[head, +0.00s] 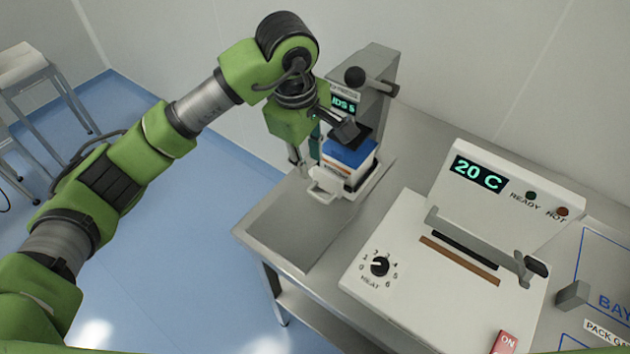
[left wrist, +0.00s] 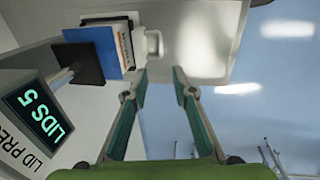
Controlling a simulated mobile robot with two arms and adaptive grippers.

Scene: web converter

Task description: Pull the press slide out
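The grey lid press (head: 376,92) stands at the back of the steel bench, with a "LIDS 5" display (left wrist: 38,115) clear in the left wrist view. Its white press slide (head: 350,192) sits low at the front, with a loop handle (head: 323,186) facing out. The handle also shows in the left wrist view (left wrist: 153,43). A blue-and-white box (head: 347,160) stands on the slide, under the dark press plate (left wrist: 85,62). My left gripper (head: 306,163) is open and empty, above and beside the handle, with its fingertips (left wrist: 160,72) apart. My right gripper is out of view.
A white heat sealer (head: 450,255) reading "20 C" stands right of the press. The bare bench top (head: 295,230) lies in front of the slide. The press lever knob (head: 355,76) sticks out high up. A stool (head: 40,75) stands far left.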

